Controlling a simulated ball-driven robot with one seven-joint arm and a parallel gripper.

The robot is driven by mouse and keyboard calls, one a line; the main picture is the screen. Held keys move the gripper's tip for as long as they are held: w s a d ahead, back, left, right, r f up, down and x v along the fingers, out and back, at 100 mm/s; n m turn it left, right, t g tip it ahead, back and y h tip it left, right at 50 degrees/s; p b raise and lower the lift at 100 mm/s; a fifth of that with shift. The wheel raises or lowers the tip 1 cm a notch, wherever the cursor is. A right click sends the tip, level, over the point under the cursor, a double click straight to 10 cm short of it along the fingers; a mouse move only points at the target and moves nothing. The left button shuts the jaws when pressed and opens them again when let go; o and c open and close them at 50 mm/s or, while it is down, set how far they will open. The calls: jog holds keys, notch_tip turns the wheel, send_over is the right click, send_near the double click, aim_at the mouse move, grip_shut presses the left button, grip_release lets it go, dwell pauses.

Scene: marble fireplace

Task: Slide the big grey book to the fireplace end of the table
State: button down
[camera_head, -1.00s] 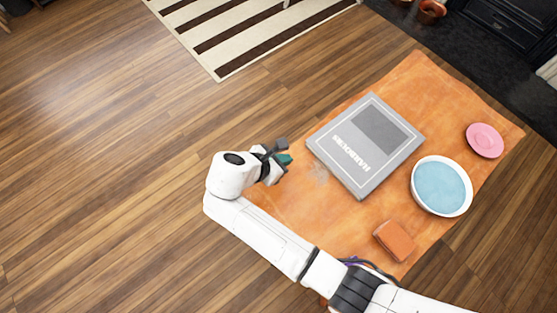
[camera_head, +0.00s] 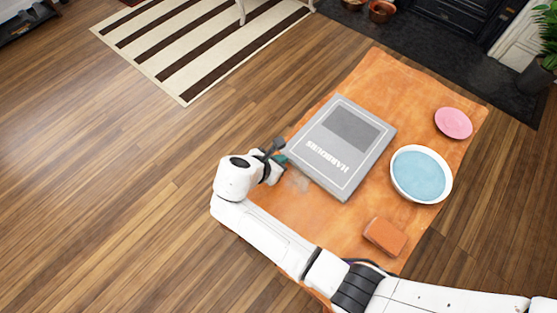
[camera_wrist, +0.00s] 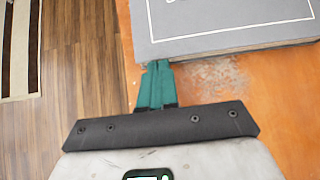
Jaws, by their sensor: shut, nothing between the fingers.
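The big grey book (camera_head: 342,150) lies flat on the orange, worn-topped table (camera_head: 385,75), with a darker grey panel and white lettering on its cover. Bare tabletop lies between it and the fireplace end, at the top of the head view. My gripper (camera_head: 282,159) is shut and empty, low at the book's left corner. In the wrist view the green fingers (camera_wrist: 157,66) are together, their tips right at the near side of the book (camera_wrist: 215,20). I cannot tell whether they touch it.
A white bowl with a blue inside (camera_head: 421,174) and a pink plate (camera_head: 453,123) stand right of the book. An orange-brown block (camera_head: 385,237) lies at the near end. The dark hearth (camera_head: 440,50) and a striped rug (camera_head: 190,55) are beyond the table.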

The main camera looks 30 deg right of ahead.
aim_at(325, 116)
jog(key=w+d+p, duration=0.1)
jog(key=w+d, duration=0.1)
jog(key=d, duration=0.4)
jog(key=w+d+p, duration=0.1)
jog(key=w+d, duration=0.2)
jog(key=d, duration=0.4)
jog(key=w+d+p, duration=0.1)
jog(key=w+d, duration=0.2)
jog(key=d, duration=0.3)
jog(key=shift+d+f+p, duration=0.1)
jog(key=shift+d+p, duration=0.2)
jog(key=shift+d, duration=0.1)
jog(key=shift+a, duration=0.25)
jog(key=shift+a, duration=0.15)
